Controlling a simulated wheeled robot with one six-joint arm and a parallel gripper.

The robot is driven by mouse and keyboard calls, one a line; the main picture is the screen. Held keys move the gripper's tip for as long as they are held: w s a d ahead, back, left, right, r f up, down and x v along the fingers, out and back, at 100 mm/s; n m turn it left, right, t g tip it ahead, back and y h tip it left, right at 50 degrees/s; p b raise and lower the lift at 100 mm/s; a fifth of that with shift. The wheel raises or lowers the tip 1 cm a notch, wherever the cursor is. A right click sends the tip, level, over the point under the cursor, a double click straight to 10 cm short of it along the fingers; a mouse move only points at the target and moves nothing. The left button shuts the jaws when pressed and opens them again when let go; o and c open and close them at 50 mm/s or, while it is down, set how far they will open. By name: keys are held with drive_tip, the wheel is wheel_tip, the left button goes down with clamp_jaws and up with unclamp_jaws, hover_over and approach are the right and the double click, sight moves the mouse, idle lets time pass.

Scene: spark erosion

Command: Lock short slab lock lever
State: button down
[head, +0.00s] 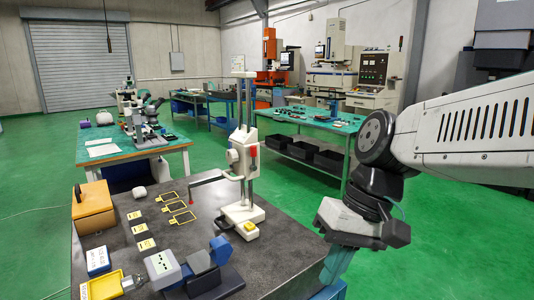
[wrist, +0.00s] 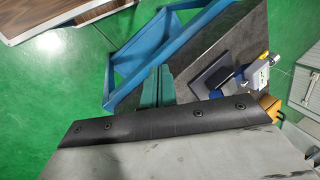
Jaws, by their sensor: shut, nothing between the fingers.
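My gripper (head: 334,268), with teal fingers, is shut and empty, off the right edge of the dark slab table (head: 300,238) in the head view. Its fingers also show in the wrist view (wrist: 154,88). A blue and grey device (head: 208,268) on a dark base stands at the front, apart from my gripper. I cannot tell which part is the short slab lock lever.
A grey block with holes (head: 163,268), a yellow tray (head: 101,287), a blue-white box (head: 97,261) and a tan box (head: 93,206) crowd the slab's left and front. Yellow-framed cards (head: 174,206) lie mid-slab. Green floor is open behind; a green bench (head: 322,122) stands beyond.

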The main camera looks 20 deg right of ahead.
sight(253, 157)
drive_tip(key=w+a+r+m+t+y, duration=0.1)
drive_tip(key=w+r+m+y, duration=0.15)
drive_tip(key=w+y, duration=0.4)
drive_tip(key=w+d+r+m+t+y, duration=0.1)
drive_tip(key=w+d+r+m+t, duration=0.1)
drive_tip(key=w+d+t, duration=0.3)
drive_tip(key=w+d+r+m+t+y, duration=0.2)
drive_tip(key=w+d+t, duration=0.3)
drive_tip(key=w, duration=0.8)
drive_tip(key=d+r, duration=0.1)
drive_tip(key=d, duration=0.2)
drive_tip(key=shift+w+r, duration=0.15)
drive_tip(key=shift+y, duration=0.25)
drive_tip(key=x, duration=1.4)
